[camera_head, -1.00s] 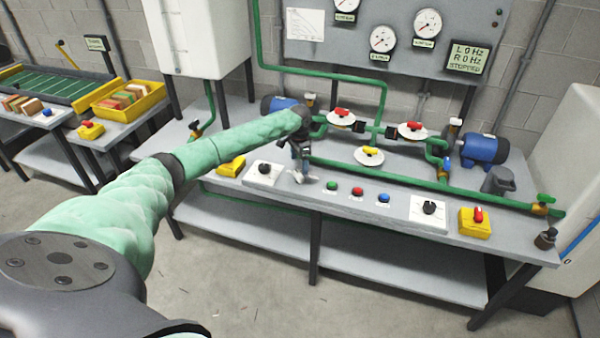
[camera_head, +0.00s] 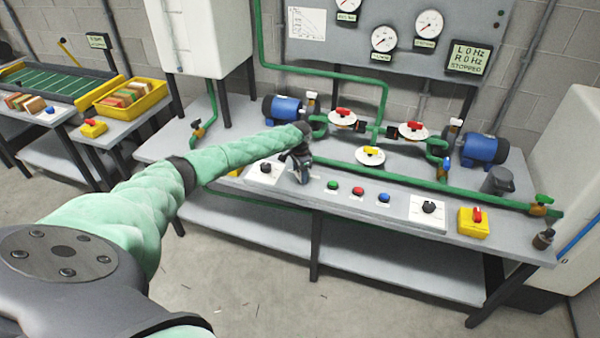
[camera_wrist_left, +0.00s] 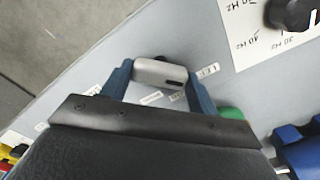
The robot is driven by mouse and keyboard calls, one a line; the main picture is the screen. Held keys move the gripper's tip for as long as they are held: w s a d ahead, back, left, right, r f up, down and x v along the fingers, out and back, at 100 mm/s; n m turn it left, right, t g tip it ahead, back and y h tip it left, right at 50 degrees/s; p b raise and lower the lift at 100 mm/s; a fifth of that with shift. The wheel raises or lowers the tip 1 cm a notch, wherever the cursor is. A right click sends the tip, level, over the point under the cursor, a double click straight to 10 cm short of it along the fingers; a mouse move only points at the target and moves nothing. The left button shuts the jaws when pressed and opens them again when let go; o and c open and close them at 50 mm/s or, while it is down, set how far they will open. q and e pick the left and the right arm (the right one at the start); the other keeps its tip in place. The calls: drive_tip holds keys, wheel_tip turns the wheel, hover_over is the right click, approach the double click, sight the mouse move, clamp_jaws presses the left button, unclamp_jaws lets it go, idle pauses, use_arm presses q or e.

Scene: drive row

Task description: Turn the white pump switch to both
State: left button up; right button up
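The white pump switch (camera_wrist_left: 160,72) shows in the left wrist view as a pale oblong knob with a dark mark near its right end. Small labels lie around it on the grey panel; I cannot read them surely. My left gripper (camera_wrist_left: 160,80) has its two blue fingers apart, one at each end of the knob. I cannot tell whether they touch it. In the head view my left gripper (camera_head: 300,174) is over the front of the bench and hides the switch. My right gripper is not in view.
A black dial (camera_head: 266,168) on a white plate sits left of the gripper. Green (camera_head: 333,185), red (camera_head: 358,191) and blue (camera_head: 384,197) buttons sit to its right. Green pipes (camera_head: 400,178) with valves run behind, by the blue pumps (camera_head: 485,149). A yellow box (camera_head: 474,223) stands farther right.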

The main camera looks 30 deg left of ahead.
use_arm(q)
drive_tip(key=c, duration=0.3)
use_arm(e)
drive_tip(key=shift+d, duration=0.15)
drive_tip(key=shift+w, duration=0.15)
use_arm(q)
drive_tip(key=shift+m+b, duration=0.3)
drive_tip(key=shift+m, duration=0.1)
drive_tip(key=shift+f+m+b, duration=0.1)
drive_tip(key=shift+m+b, duration=0.45)
drive_tip(key=shift+m, duration=0.55)
drive_tip(key=m+b, duration=0.1)
drive_tip(key=m, duration=0.2)
drive_tip(key=shift+m, duration=0.4)
drive_tip(key=shift+m+b, duration=0.6)
drive_tip(key=shift+m, duration=0.4)
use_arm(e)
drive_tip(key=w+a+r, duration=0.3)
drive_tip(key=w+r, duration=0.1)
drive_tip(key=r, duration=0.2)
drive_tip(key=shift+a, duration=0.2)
use_arm(q)
drive_tip(key=shift+r, duration=0.2)
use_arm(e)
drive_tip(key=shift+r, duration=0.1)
